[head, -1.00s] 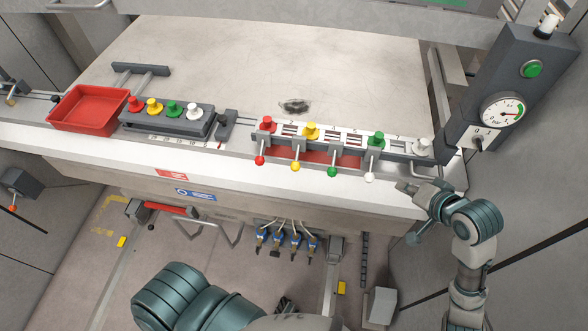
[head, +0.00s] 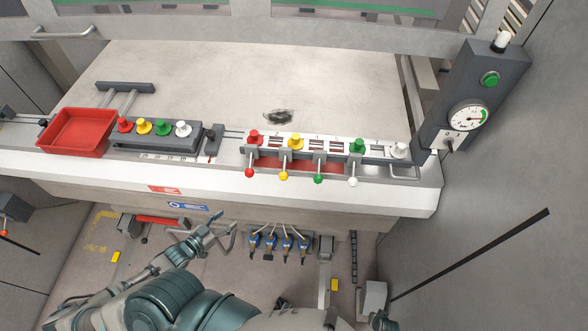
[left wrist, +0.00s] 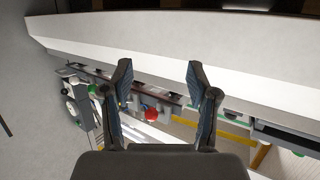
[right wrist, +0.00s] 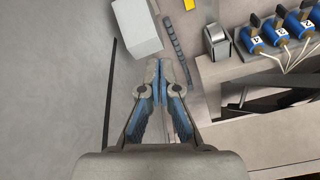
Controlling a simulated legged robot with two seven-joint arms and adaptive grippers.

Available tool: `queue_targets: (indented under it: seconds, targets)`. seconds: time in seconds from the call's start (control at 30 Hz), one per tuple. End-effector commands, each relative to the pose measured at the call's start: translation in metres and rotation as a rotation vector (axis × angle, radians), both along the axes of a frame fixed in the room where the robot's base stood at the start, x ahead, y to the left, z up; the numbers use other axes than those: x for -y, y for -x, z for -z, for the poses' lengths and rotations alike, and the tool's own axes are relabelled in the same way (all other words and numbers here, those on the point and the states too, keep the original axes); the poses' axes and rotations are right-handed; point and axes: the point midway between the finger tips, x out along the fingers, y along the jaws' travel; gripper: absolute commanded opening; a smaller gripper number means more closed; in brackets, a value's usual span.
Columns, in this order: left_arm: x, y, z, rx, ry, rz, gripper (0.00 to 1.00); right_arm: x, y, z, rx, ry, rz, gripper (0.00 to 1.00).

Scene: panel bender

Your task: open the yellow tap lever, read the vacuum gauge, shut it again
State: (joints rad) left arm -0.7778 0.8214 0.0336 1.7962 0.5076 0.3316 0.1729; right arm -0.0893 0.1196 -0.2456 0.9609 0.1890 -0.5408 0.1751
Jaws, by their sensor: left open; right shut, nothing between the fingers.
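The yellow tap lever (head: 283,176) has a ball end and points down at the front of the rail, between the red lever (head: 249,172) and the green lever (head: 318,178). The vacuum gauge (head: 467,118) is a white round dial on a dark post at the right; its reading is too small to make out. My left gripper (head: 212,228) is open and empty, in front of and below the table edge, left of the levers; its fingers also show in the left wrist view (left wrist: 158,80). My right gripper (right wrist: 158,72) is shut and empty, seen only in the right wrist view.
A white lever (head: 352,181) stands right of the green one. Blue numbered valves (head: 269,242) hang below the table. A red tray (head: 76,132) and a block of coloured knobs (head: 155,135) stand at the left. The tabletop (head: 200,80) behind is mostly clear.

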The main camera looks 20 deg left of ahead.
Motion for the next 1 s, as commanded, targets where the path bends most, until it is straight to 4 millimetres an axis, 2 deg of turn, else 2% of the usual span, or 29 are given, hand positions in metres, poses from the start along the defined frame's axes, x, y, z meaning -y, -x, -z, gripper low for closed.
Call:
queue_targets:
  seconds: [0.03,0.1,0.2,0.3,0.4,0.57,1.0]
  targets:
    - [0.013,-0.006,-0.036,0.048,0.033,0.049,0.59,0.008,0.057,0.020,-0.051,0.033,-0.040,0.00]
    - [0.030,-0.012,-0.074,0.107,0.086,0.104,0.59,0.018,0.123,0.040,-0.097,0.073,-0.105,0.00]
    - [0.050,-0.016,-0.113,0.166,0.151,0.165,0.59,0.027,0.197,0.054,-0.146,0.107,-0.183,0.00]
    - [0.061,-0.017,-0.136,0.198,0.195,0.202,0.59,0.030,0.242,0.059,-0.176,0.121,-0.234,0.00]
    - [0.067,-0.019,-0.145,0.212,0.216,0.216,0.59,0.031,0.261,0.061,-0.189,0.127,-0.259,0.00]
    - [0.072,-0.031,-0.146,0.218,0.219,0.218,0.59,0.031,0.264,0.064,-0.190,0.128,-0.262,0.00]
    - [0.112,-0.103,-0.147,0.219,0.214,0.218,0.59,0.030,0.261,0.072,-0.196,0.133,-0.258,0.00]
